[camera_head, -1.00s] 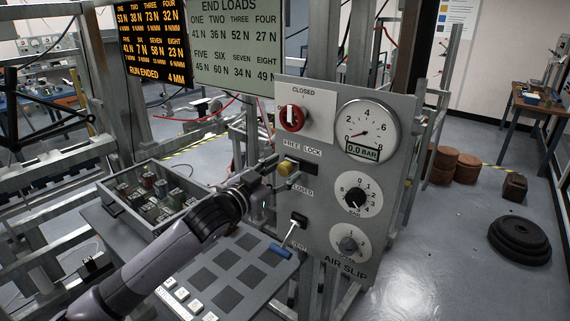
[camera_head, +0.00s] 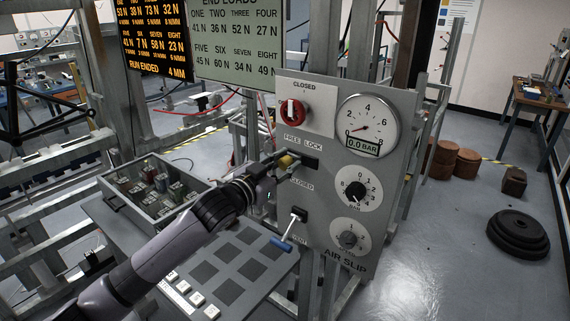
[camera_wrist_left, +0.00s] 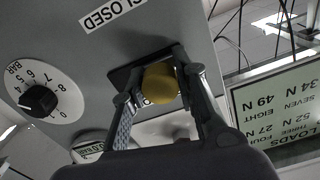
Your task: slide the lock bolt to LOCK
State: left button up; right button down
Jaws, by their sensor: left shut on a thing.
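The lock bolt's yellow knob (camera_head: 286,161) stands out from the grey panel (camera_head: 330,205), below the FREE LOCK label (camera_head: 303,145). It is at the left, FREE side of its dark slot (camera_head: 309,163); the slot shows empty to its right. My left gripper (camera_head: 281,160) reaches in from the left and is shut on the knob. In the left wrist view the fingers (camera_wrist_left: 160,88) lie on both sides of the round yellow knob (camera_wrist_left: 160,82), partly hiding the slot behind. My right gripper is in no view.
A red rotary switch (camera_head: 292,112) sits above the slot and a pressure gauge (camera_head: 367,126) to its upper right. A blue-handled lever (camera_head: 283,243) sticks out below, near my arm. A grey tray of parts (camera_head: 150,190) stands left, on a bench.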

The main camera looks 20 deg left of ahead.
aim_at(308, 162)
pick_arm(q)
grip_shut()
jog(key=d, duration=0.2)
jog(key=s+d, duration=0.1)
jog(key=shift+s+d, duration=0.2)
jog(key=shift+d, duration=0.2)
